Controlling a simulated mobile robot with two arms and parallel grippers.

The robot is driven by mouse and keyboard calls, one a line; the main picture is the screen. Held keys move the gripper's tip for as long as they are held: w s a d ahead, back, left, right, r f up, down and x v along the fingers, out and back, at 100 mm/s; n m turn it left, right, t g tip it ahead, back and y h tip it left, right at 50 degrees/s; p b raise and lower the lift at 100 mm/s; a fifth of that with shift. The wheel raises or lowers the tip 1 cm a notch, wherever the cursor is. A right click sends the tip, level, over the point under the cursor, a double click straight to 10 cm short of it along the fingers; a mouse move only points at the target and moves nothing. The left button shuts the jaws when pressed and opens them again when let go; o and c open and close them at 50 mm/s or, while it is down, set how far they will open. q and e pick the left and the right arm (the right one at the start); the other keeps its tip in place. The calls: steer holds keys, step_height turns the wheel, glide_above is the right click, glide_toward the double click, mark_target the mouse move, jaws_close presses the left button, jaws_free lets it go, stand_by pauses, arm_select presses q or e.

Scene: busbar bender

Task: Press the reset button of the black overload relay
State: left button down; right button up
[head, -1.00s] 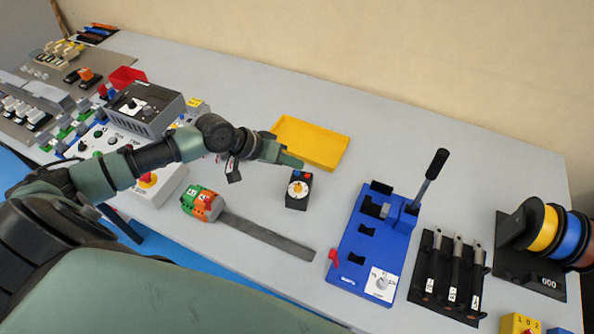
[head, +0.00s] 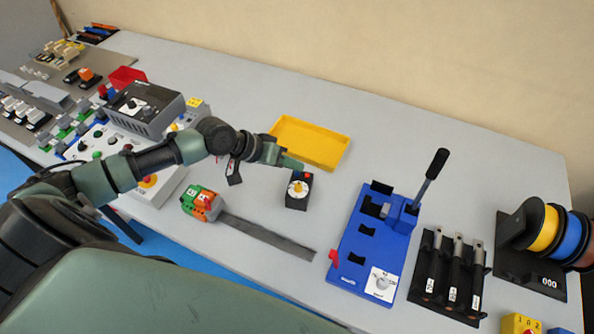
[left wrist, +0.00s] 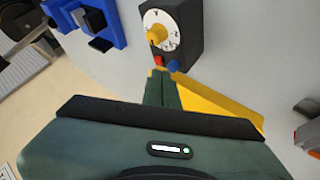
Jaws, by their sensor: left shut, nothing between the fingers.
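The black overload relay (head: 297,203) stands on the grey table in the head view, with a white dial face and a yellow knob (head: 297,188). A red button (head: 308,175) shows at its far edge. In the left wrist view the relay (left wrist: 188,30) carries the red button (left wrist: 158,60) and a blue button (left wrist: 173,66) side by side. My left gripper (head: 299,166) is shut and empty, its fingertips at the relay's button edge. In the left wrist view the fingertips (left wrist: 161,72) are close to both buttons; I cannot tell whether they touch. The blue button is hidden in the head view.
A yellow tray (head: 335,155) lies just behind the gripper. A blue bender (head: 350,262) with a black lever stands to the right. A grey flat bar (head: 265,235) and green-orange block (head: 200,204) lie in front. A control box is beneath my left arm.

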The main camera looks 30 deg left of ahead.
mark_target(293, 176)
arm_select(q)
steer(key=shift+f, duration=0.4)
stand_by(0.4)
steer(key=shift+r+p, duration=0.8)
steer(key=shift+r, duration=0.05)
steer(key=shift+r, duration=0.1)
step_height(293, 176, up, 5)
steer(key=p, duration=0.4)
steer(key=shift+p, duration=0.4)
stand_by(0.4)
